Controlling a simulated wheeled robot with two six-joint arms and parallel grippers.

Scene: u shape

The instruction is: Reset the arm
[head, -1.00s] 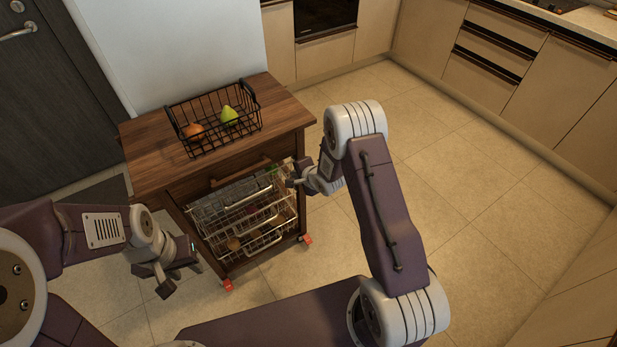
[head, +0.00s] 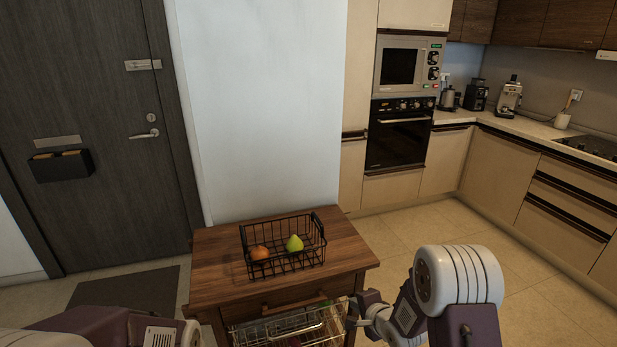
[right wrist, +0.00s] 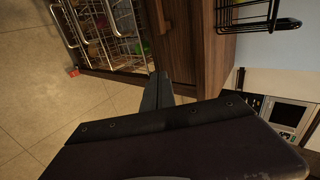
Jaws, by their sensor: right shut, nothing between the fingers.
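My right arm comes in from the lower right in the head view. Its gripper (head: 358,310) is beside the right front corner of the wooden cart (head: 212,272). In the right wrist view the right gripper (right wrist: 160,90) is shut and empty, with its fingertips near the cart's front and wire baskets. I cannot tell whether it touches them. My left arm shows only in part at the lower left of the head view; its gripper is cut off by the bottom edge.
On the cart stands a black wire basket (head: 285,268) holding an orange fruit (head: 259,253) and a green pear (head: 294,243). Metal wire baskets (head: 290,328) sit below the top. A wall and dark door (head: 95,130) stand behind. Open floor (head: 540,290) lies right, before the kitchen cabinets.

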